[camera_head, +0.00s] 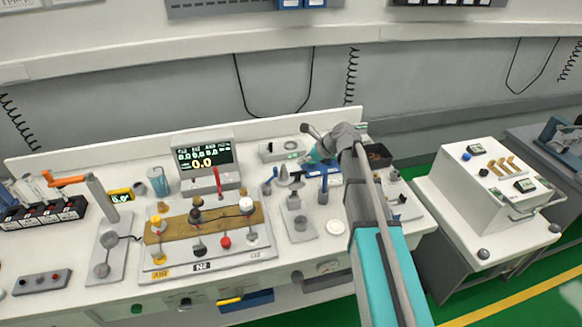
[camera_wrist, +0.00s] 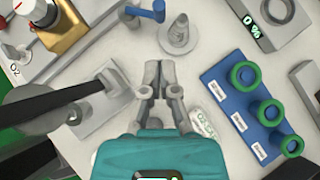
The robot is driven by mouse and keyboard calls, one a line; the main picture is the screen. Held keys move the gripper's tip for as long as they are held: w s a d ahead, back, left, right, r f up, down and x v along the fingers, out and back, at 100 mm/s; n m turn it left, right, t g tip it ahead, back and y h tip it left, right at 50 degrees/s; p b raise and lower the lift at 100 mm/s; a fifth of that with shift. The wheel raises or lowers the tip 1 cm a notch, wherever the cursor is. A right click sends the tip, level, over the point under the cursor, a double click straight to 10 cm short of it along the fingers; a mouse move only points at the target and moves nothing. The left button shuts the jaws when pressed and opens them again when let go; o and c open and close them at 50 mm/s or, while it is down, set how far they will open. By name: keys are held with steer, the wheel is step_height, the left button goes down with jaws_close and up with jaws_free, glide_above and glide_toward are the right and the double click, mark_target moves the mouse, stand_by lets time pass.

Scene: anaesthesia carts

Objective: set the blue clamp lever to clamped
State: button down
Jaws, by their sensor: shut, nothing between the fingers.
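In the head view my arm partly hides the gripper.
A blue rack with green rings (camera_wrist: 212,79) lies right of my gripper in the wrist view. A dark bar (camera_wrist: 75,92) rises close to the camera at left. A wooden board with knobs (camera_head: 220,225) lies left on the bench. A small cart (camera_head: 490,200) stands to the right.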

mark_target(270, 179)
steer(key=shift+b+x, duration=2.7)
steer(key=shift+x, duration=1.05)
steer(key=shift+b+x, duration=0.75)
steer(key=shift+x, duration=0.5)
steer(key=shift+a, duration=0.1)
